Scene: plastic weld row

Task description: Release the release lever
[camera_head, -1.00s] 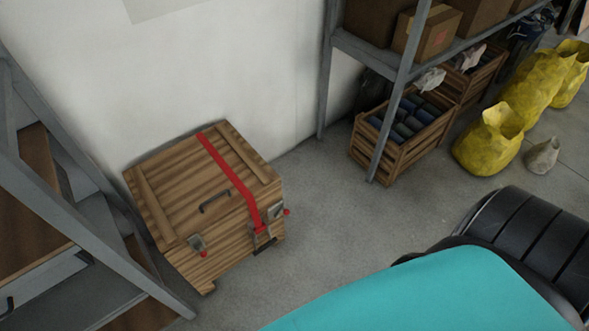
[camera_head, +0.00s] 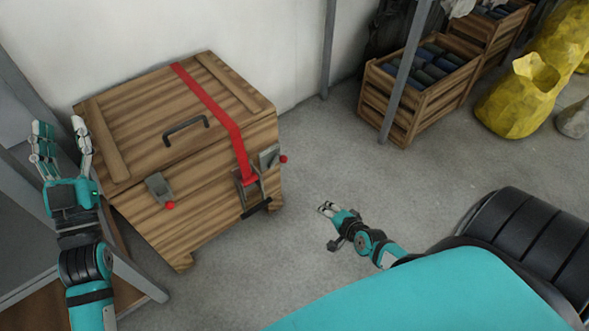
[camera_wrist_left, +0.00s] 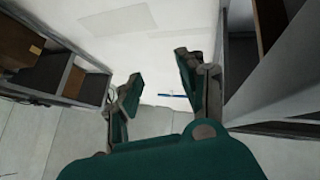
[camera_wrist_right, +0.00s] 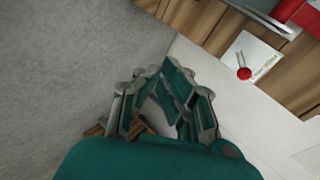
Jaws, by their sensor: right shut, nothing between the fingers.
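A wooden crate (camera_head: 150,195) stands against the wall with its lid down. A red strap (camera_head: 215,108) runs over the lid to a grey metal buckle (camera_head: 252,190) on the front. A black bar-like lever (camera_head: 257,208) sits at the buckle's lower end; I take it for the release lever. My left gripper (camera_head: 62,150) is open and empty left of the crate; its spread fingers show in the left wrist view (camera_wrist_left: 160,90). My right gripper (camera_head: 328,210) is shut and empty, right of the crate and apart from it. Its closed fingers show in the right wrist view (camera_wrist_right: 165,95).
Grey latches with red knobs (camera_head: 169,205) (camera_head: 283,159) flank the buckle. A dark handle (camera_head: 187,128) is on the lid. A shelf post (camera_head: 405,75), a slatted crate (camera_head: 400,115) and yellow sacks (camera_head: 515,105) stand right. Floor before the crate is clear.

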